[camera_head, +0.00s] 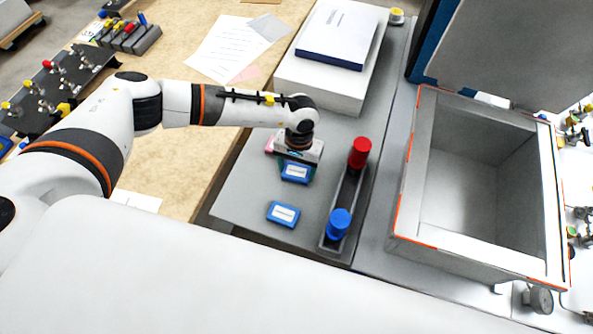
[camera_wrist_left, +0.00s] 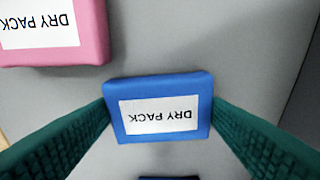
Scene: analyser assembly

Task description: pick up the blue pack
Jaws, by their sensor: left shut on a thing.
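A blue pack (camera_head: 295,173) labelled DRY PACK is between the fingers of my left gripper (camera_head: 296,169) over the grey bench top. In the left wrist view the same blue pack (camera_wrist_left: 157,90) has a green textured finger against each side, so the gripper is shut on it. I cannot tell whether it is clear of the surface. A second blue pack (camera_head: 283,214) lies flat on the bench, nearer to me. A pink pack (camera_wrist_left: 55,55) lies beside the held one; the arm mostly hides it in the head view (camera_head: 268,146). My right gripper is not in view.
A narrow grey rack (camera_head: 346,205) right of the packs holds a red-capped item (camera_head: 360,152) and a blue-capped item (camera_head: 339,222). An open grey box (camera_head: 408,205) stands farther right. A white block with a book (camera_head: 337,35) is behind.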

